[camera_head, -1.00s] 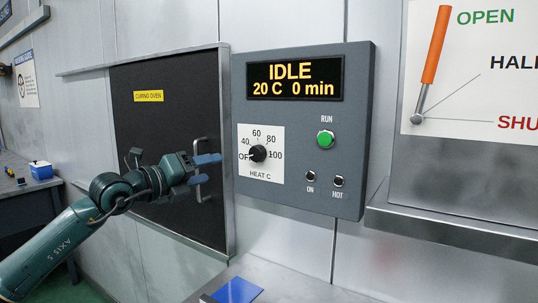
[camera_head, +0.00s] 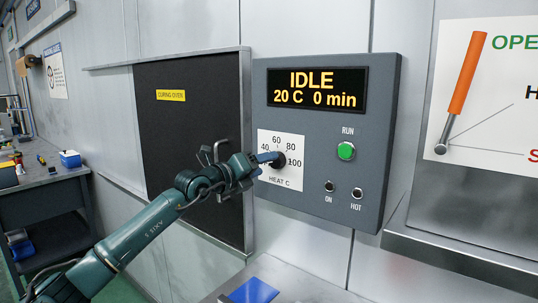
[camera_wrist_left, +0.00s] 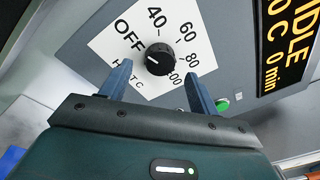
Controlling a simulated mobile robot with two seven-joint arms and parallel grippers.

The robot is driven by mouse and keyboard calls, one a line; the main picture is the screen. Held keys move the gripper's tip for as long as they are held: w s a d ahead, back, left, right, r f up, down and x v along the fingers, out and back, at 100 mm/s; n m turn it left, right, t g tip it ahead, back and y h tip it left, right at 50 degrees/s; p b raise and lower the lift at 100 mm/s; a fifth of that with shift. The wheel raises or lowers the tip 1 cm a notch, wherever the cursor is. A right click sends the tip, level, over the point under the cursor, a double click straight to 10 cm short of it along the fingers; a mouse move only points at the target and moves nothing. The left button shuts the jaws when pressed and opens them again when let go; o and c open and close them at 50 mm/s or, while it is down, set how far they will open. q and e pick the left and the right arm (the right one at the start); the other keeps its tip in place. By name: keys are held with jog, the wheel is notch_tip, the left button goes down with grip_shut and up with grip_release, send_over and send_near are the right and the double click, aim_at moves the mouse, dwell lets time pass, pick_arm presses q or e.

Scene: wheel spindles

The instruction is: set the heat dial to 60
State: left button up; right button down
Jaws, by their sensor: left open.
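The heat dial (camera_head: 279,160) is a black round knob on a white scale plate (camera_head: 285,182) marked OFF, 40, 60, 80 and 100. It also shows in the left wrist view (camera_wrist_left: 159,58), where its pale pointer mark lies on the OFF side. My left gripper (camera_head: 267,157) is in front of the dial and covers its left part in the head view. In the left wrist view its two blue fingers (camera_wrist_left: 158,80) are apart, just short of the knob and to either side of it; I cannot tell whether they touch it. My right gripper is not in view.
The grey control box carries a display (camera_head: 317,91) reading IDLE, 20 C, 0 min, and a green RUN button (camera_head: 346,151). The dark oven door (camera_head: 190,130) with its handle is left of it. A blue pad (camera_head: 253,291) lies below.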

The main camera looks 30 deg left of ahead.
aim_at(274, 161)
pick_arm(q)
jog(key=w, duration=0.3)
jog(key=shift+d+p, duration=0.3)
jog(key=shift+d, duration=0.05)
jog(key=c, duration=1)
jog(key=shift+o, duration=0.2)
